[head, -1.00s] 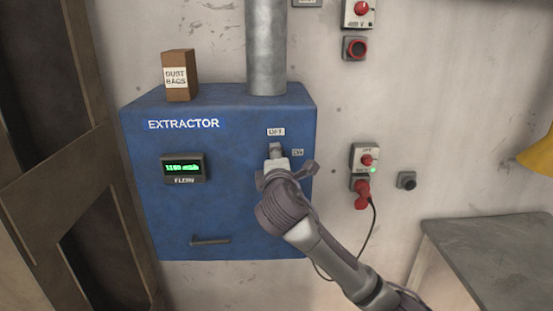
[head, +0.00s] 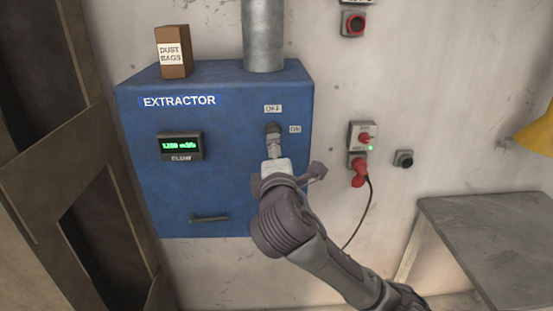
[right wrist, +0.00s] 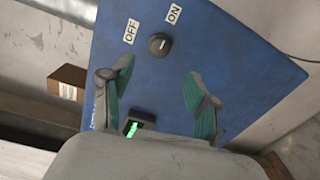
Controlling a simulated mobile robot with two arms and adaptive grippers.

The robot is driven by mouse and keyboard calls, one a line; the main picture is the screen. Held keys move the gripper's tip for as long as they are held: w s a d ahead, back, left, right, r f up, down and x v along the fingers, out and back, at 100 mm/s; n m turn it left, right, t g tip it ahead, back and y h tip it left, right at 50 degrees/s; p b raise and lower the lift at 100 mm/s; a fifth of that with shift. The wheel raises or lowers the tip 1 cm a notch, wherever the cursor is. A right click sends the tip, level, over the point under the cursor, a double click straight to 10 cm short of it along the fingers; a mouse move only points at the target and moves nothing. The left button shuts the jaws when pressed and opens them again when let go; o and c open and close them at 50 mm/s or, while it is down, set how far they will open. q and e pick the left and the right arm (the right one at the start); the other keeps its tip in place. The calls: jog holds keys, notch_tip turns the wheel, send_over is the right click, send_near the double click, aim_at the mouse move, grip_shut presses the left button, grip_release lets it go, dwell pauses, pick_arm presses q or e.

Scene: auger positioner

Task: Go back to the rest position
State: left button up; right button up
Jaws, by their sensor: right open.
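My right gripper (head: 274,147) is in front of the blue extractor cabinet (head: 225,185), just below the dark rotary switch (head: 272,128). In the right wrist view, the gripper (right wrist: 158,75) has its two green-padded fingers spread with nothing between them. The round switch (right wrist: 159,45) lies beyond the fingertips, apart from them, with OFF and ON labels beside it. A small white mark shows on its face. A green-lit flow display (head: 180,146) is on the cabinet's left side; its digits are hard to read. My left gripper is out of view.
A dust bags box (head: 173,52) and a metal duct (head: 263,35) stand on the cabinet top. A red plug (head: 359,172) with a hanging cable sits in a wall socket right of my arm. A grey table (head: 490,235) is at right, a brown frame (head: 60,170) at left.

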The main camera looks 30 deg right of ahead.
jog(key=shift+v, duration=0.95)
jog(key=shift+w+f, duration=0.1)
